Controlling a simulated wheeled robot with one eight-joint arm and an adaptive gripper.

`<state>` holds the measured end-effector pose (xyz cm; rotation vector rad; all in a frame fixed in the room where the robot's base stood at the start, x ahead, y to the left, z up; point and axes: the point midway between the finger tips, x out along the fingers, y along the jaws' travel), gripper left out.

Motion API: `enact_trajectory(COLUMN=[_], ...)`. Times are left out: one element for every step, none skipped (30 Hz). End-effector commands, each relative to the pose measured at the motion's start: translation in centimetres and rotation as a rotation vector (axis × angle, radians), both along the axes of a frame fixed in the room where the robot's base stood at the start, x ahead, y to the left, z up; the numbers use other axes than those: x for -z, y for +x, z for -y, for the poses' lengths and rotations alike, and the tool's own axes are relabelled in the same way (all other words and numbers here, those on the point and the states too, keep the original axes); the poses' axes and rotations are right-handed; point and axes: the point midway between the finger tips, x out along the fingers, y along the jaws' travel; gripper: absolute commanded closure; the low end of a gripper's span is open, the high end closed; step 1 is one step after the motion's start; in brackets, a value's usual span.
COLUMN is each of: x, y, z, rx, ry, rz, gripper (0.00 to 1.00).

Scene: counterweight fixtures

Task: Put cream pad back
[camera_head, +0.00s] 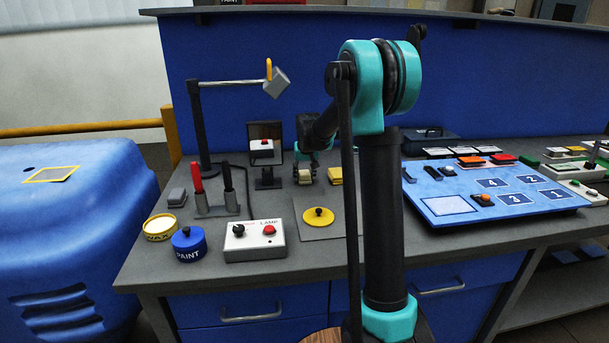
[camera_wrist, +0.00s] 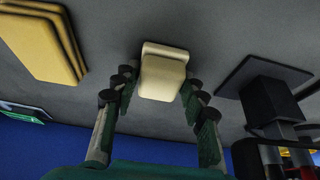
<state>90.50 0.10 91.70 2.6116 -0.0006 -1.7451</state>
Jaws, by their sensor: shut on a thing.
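The cream pad (camera_head: 305,176) is at the back of the grey bench, left of my arm in the head view. In the wrist view the cream pad (camera_wrist: 163,74) sits between the fingertips of my gripper (camera_wrist: 160,92). My gripper (camera_head: 306,174) is shut on it. I cannot tell whether the pad touches the bench top or is slightly above it. A stack of yellow pads (camera_head: 335,175) lies just right of my gripper; it is at the upper left in the wrist view (camera_wrist: 42,40).
A dark stand (camera_head: 267,178) with a mirror (camera_head: 265,143) is close left of my gripper. A lamp box (camera_head: 254,239), paint tin (camera_head: 189,245) and wax tin (camera_head: 160,228) stand in front. A yellow disc (camera_head: 318,217) lies on a grey plate. A blue numbered board (camera_head: 490,205) fills the right.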

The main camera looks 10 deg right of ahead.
Motion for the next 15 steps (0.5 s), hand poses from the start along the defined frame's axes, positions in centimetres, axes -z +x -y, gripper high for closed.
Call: enact_trajectory(x=[0.14, 0.22, 0.19, 0.19, 0.18, 0.18, 0.18, 0.18, 0.18, 0.18, 0.18, 0.18, 0.18, 0.18, 0.16], y=[0.01, 0.02, 0.0, 0.01, 0.01, 0.0, 0.01, 0.01, 0.01, 0.01, 0.01, 0.01, 0.01, 0.01, 0.01], z=[0.0, 0.0, 0.0, 0.0, 0.0, 0.0, 0.0, 0.0, 0.0, 0.0, 0.0, 0.0, 0.0, 0.0, 0.0], rx=[0.0, 0.0, 0.0, 0.0, 0.0, 0.0, 0.0, 0.0, 0.0, 0.0, 0.0, 0.0, 0.0, 0.0, 0.0], ry=[0.0, 0.0, 0.0, 0.0, 0.0, 0.0, 0.0, 0.0, 0.0, 0.0, 0.0, 0.0, 0.0, 0.0, 0.0], rz=[0.0, 0.0, 0.0, 0.0, 0.0, 0.0, 0.0, 0.0, 0.0, 0.0, 0.0, 0.0, 0.0, 0.0, 0.0], gripper=[0.85, 0.85, 0.54, 0.5, 0.47, 0.42, 0.38, 0.37, 0.37, 0.37, 0.37, 0.37, 0.37, 0.37, 0.37])
